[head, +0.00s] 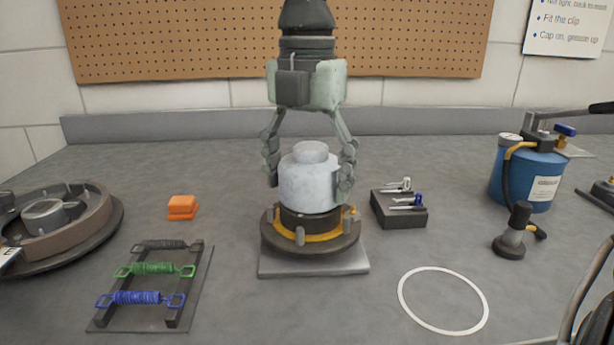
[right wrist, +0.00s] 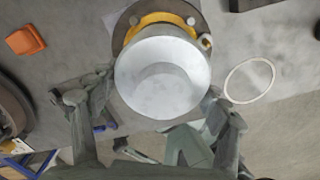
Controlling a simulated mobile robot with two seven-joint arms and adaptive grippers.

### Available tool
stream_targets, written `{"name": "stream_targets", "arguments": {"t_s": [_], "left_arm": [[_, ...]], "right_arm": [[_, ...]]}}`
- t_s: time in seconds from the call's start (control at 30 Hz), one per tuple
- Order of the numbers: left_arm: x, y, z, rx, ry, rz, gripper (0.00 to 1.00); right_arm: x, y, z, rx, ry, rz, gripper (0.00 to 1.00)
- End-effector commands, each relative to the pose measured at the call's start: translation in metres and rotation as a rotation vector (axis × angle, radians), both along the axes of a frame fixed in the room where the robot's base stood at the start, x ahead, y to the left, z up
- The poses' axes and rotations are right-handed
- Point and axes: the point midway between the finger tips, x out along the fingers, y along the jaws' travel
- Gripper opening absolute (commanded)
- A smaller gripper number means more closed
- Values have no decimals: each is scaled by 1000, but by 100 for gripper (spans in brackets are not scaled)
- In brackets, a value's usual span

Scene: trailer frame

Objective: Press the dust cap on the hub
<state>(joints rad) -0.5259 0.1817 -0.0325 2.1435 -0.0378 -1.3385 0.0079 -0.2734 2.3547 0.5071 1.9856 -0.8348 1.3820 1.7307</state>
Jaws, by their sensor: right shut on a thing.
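The dust cap (head: 309,186) is a pale silver cup with a smaller raised top. It is upright over the hub (head: 296,246), a dark flanged part with yellow grease and studs, standing on a grey square plate (head: 314,264). The cap's lower edge meets or nearly meets the hub's dark collar; I cannot tell how far it is seated. My right gripper (head: 309,176) points down from above and is shut on the cap, one finger on each side. The cap also shows in the right wrist view (right wrist: 162,75), hiding much of the hub. My left gripper is not in view.
A spring rack (head: 150,290) and a drum (head: 85,225) are left, with an orange block (head: 182,208). A dark block with clips (head: 400,210) stands close right of the hub. A blue canister (head: 525,180) and a black-handled tool (head: 514,232) are further right. The white ring (head: 443,328) encloses bare bench.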

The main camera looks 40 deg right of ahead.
Motion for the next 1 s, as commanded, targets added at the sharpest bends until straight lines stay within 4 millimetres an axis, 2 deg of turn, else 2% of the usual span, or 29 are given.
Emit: {"name": "stream_targets", "arguments": {"t_s": [1.0], "left_arm": [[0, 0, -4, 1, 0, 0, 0]], "right_arm": [[0, 0, 0, 0, -1, 0, 46]]}}
